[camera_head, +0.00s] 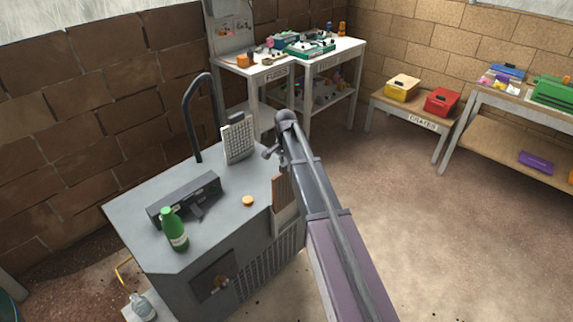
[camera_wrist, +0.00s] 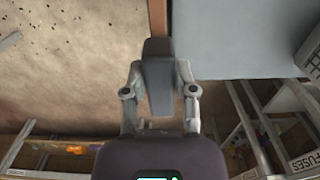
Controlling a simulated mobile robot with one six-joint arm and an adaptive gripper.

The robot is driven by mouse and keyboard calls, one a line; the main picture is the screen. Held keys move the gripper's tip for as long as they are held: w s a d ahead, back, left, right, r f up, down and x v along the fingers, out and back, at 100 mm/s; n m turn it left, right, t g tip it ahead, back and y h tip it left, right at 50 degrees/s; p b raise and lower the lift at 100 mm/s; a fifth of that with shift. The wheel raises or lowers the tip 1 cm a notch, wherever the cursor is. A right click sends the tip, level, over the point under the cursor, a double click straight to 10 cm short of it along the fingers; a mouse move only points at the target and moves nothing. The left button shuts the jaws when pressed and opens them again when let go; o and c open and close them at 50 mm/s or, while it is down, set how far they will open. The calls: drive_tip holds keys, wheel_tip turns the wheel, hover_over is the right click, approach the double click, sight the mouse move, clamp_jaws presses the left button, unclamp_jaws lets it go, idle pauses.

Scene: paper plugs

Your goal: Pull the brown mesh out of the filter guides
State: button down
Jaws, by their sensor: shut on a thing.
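The brown mesh (camera_head: 279,192) shows in the head view as a narrow upright brown panel at the right side of the grey cabinet (camera_head: 125,215). Its lower part meets a paler frame, likely the filter guides (camera_head: 285,222); how deep it sits cannot be told. In the wrist view the mesh (camera_wrist: 157,18) is a thin brown strip running along the cabinet's edge from my fingertips to the top of the picture. My gripper (camera_wrist: 158,65) is shut on it. In the head view my gripper (camera_head: 270,153) is just above the mesh, partly hidden by my arm.
On the cabinet top are a pale grid panel (camera_head: 239,140), a dark box (camera_head: 184,197), a green bottle (camera_head: 174,230) and an orange disc (camera_head: 248,201). A black curved pipe (camera_head: 188,110) rises behind. A crate bench (camera_head: 420,120) stands back right. The floor right of the cabinet is open.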

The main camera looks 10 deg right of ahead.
drive_tip(key=shift+r+p, duration=2.4)
drive_tip(key=shift+r, duration=0.1)
drive_tip(key=shift+r+p, duration=1.35)
